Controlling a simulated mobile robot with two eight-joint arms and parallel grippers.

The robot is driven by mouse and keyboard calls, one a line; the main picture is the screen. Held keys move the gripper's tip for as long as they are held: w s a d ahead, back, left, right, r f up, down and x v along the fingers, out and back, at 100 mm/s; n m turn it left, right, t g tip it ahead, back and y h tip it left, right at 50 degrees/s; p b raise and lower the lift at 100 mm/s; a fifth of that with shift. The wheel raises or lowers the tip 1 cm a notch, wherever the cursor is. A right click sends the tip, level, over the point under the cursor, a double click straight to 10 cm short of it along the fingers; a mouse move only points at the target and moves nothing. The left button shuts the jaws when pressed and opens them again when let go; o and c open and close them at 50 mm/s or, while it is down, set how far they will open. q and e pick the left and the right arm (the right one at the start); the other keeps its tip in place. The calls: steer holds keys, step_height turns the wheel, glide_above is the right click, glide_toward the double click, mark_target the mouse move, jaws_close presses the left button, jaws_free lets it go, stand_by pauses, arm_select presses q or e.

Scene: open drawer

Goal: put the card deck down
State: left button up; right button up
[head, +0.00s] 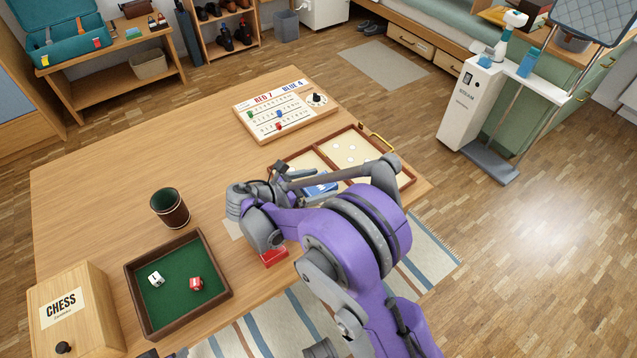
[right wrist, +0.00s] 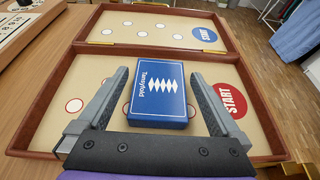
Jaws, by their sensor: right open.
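The blue card deck (right wrist: 157,92) lies face up on the near panel of the open wooden game case (right wrist: 85,68). In the head view the deck (head: 322,188) is partly covered by my right arm, and the case (head: 407,178) lies at the table's right edge. My right gripper (right wrist: 158,76) is open, with one finger on each side of the deck. A gap shows between the deck and the right finger; the left finger is close to its edge, and contact there cannot be told. My left gripper is not in view.
A scoreboard (head: 285,108) lies behind the case. A dice cup (head: 170,208), a green-lined dice tray (head: 225,290) and a chess box (head: 70,308) stand on the left. A red object (head: 273,258) sits by my right arm. The table's middle left is clear.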

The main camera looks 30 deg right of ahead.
steer(key=v, duration=1.1)
steer(key=shift+s+a+r+p, duration=0.1)
steer(key=shift+a+r+p, duration=0.1)
steer(key=shift+a+p, duration=0.15)
